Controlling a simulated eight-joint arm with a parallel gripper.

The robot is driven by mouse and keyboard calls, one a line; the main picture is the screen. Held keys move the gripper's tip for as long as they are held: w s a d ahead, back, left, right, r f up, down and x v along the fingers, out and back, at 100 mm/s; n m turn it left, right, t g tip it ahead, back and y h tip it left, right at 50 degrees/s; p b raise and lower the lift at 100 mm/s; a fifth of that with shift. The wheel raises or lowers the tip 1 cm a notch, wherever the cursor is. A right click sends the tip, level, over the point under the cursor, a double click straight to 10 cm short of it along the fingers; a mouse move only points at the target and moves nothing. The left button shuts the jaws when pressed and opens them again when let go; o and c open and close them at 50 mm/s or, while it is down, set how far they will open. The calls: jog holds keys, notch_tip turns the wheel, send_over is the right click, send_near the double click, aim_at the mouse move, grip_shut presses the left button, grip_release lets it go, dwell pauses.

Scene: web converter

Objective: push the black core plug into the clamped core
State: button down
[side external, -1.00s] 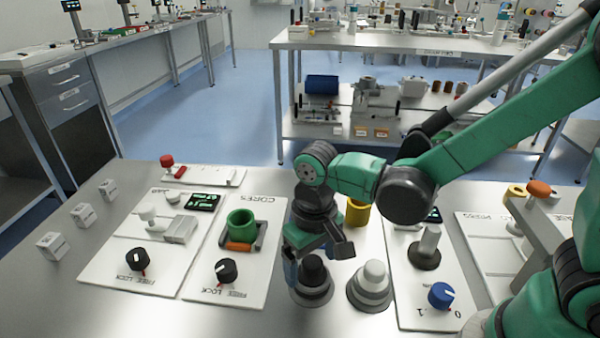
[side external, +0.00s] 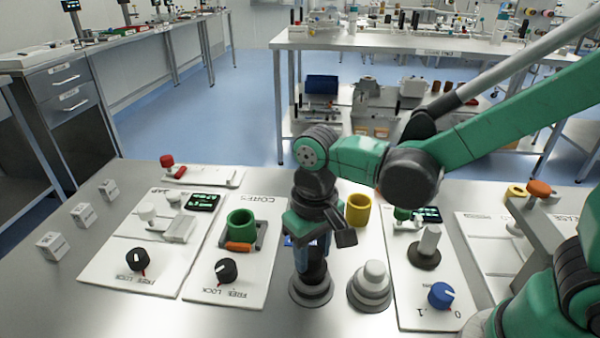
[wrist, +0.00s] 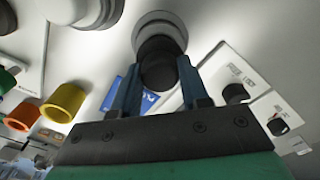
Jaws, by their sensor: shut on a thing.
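The black core plug (side external: 313,275) stands upright on its round grey base (side external: 311,294) on the bench. My gripper (side external: 311,264) points down over it and is shut on it. In the wrist view the plug (wrist: 159,72) sits between the two blue fingers, and I see no clear gap between it and the base. The green core (side external: 240,222) stands upright in the clamp on the CORES panel (side external: 262,218), left of my gripper, with an orange part (side external: 238,247) at its front. The inside of the core is mostly dark.
A white plug on a grey base (side external: 371,285) stands close right of the black plug. A yellow core (side external: 358,210) stands behind it. A black knob (side external: 226,271) is on the CORES panel's front. A panel with a blue knob (side external: 441,295) lies further right.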

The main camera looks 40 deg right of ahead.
jog(key=shift+r, duration=3.45)
jog(key=w+a+r, duration=0.1)
jog(key=w, duration=0.6)
jog(key=w+a+r, duration=0.2)
jog(key=w, duration=0.6)
jog(key=shift+w+a+r, duration=0.15)
jog(key=shift+w+r, duration=0.05)
jog(key=shift+r, duration=0.05)
jog(key=shift+f, duration=0.1)
jog(key=shift+f, duration=2.7)
jog(key=shift+f, duration=2.2)
